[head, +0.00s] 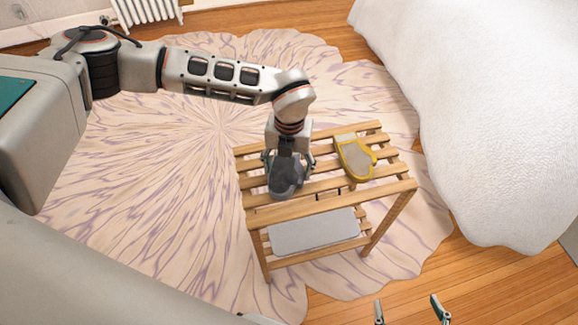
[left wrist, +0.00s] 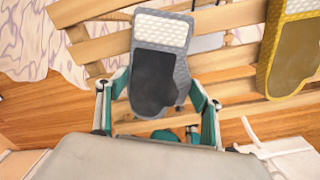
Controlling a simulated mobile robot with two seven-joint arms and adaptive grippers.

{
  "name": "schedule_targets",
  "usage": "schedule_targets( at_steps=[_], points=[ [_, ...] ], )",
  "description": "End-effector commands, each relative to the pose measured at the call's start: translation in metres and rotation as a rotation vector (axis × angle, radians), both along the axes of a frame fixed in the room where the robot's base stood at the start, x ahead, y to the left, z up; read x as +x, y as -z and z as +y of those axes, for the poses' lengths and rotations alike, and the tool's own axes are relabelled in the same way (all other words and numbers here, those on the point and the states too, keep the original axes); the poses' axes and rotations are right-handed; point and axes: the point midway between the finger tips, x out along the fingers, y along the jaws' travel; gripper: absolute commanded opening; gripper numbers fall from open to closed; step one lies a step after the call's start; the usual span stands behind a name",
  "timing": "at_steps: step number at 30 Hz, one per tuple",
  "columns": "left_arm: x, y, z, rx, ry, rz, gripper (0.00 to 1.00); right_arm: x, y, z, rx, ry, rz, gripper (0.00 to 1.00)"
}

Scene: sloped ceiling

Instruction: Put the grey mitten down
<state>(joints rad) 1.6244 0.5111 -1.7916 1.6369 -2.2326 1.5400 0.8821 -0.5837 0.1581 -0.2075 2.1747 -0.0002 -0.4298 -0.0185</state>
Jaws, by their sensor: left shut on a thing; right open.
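The grey mitten (head: 286,179) has a dark palm and a light cuff. It is between the fingers of my left gripper (head: 287,164), which is shut on it, over the left part of a slatted wooden rack (head: 327,186). In the left wrist view the mitten (left wrist: 157,70) hangs between the two fingers of the left gripper (left wrist: 158,108), with slats behind it. I cannot tell whether it touches the slats. My right gripper (head: 410,310) is open and empty at the bottom edge of the head view.
A yellow and grey mitten (head: 356,158) lies on the rack's top to the right; it also shows in the left wrist view (left wrist: 291,50). A light grey box or board (head: 314,232) is on the lower shelf. A white-covered bed (head: 470,110) stands at right, beyond a patterned rug (head: 170,150).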

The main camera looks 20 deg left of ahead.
Motion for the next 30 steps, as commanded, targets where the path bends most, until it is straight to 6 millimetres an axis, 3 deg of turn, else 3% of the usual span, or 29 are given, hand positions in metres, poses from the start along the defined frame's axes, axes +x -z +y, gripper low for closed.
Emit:
schedule_targets(
  at_steps=[10,11,12,24,30],
  points=[
    [0.001,0.0,0.0,0.0,0.0,-0.004,0.45,0.004,-0.005,0.0,0.001,0.003,-0.01,0.83],
    [0.001,0.0,0.0,0.0,0.001,-0.004,0.71,0.004,-0.004,-0.001,0.0,0.003,-0.009,0.83],
    [0.001,0.0,0.0,0.0,0.001,-0.004,0.81,0.004,-0.003,-0.001,-0.001,0.004,-0.007,0.83],
    [0.001,-0.002,0.0,0.0,0.001,-0.004,0.83,0.003,0.001,-0.003,-0.004,0.007,-0.002,0.83],
    [0.003,-0.033,-0.001,-0.001,0.0,-0.012,0.83,0.011,-0.014,-0.004,-0.004,0.006,-0.027,0.83]
  ],
)
